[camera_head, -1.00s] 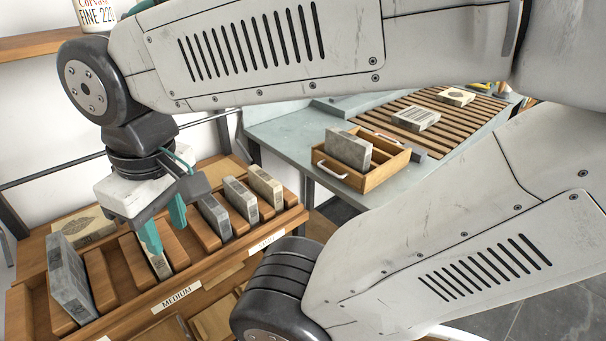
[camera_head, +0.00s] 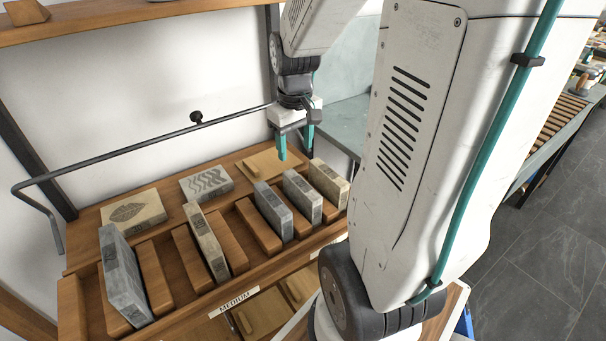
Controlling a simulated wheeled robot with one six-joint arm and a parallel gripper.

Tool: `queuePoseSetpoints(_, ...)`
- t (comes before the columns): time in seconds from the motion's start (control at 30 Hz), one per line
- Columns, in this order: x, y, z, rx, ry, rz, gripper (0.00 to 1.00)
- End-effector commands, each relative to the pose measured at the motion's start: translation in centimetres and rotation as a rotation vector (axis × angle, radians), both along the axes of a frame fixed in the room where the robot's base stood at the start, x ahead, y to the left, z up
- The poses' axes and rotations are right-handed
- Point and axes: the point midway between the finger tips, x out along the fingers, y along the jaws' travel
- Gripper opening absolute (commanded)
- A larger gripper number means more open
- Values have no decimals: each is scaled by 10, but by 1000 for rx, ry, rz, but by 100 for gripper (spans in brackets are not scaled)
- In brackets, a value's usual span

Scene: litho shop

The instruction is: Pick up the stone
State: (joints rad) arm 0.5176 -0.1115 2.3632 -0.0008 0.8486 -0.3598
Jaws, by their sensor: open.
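Several stones stand on edge in the slots of a wooden rack (camera_head: 270,271). A large grey stone (camera_head: 124,277) stands at the left, and a cream stone (camera_head: 206,240) stands near the middle. Two grey stones (camera_head: 273,211) (camera_head: 302,197) and a cream stone (camera_head: 328,183) stand towards the right. Two flat stones with a leaf print (camera_head: 133,211) and a wavy print (camera_head: 206,183) lie on the shelf behind. My gripper (camera_head: 296,150) is open and empty, pointing down above the back right of the rack. I cannot tell which stone the task means.
A "MEDIUM" label (camera_head: 238,299) is on the rack's front. A metal rail (camera_head: 150,144) runs along the wall behind, and a wooden shelf (camera_head: 120,22) is above. A grey-green bench (camera_head: 347,122) stands to the right, partly hidden by my arm.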

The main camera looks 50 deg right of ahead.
Motion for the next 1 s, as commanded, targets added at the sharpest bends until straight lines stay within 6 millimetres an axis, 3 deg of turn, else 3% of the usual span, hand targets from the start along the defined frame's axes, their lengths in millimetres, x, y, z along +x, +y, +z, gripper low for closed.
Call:
queuePoseSetpoints(0.03, 2, -24, -19, 8, 15, -25, 57)
queuePoseSetpoints(0.1, 4, -53, -40, 12, 22, -42, 57)
queuePoseSetpoints(0.2, 1, -87, -68, 17, 29, -60, 57)
queuePoseSetpoints(0.37, -5, -119, -97, 22, 34, -77, 57)
queuePoseSetpoints(0.53, -7, -128, -114, 24, 36, -79, 57)
queuePoseSetpoints(1.0, -5, -126, -175, 25, 37, -77, 57)
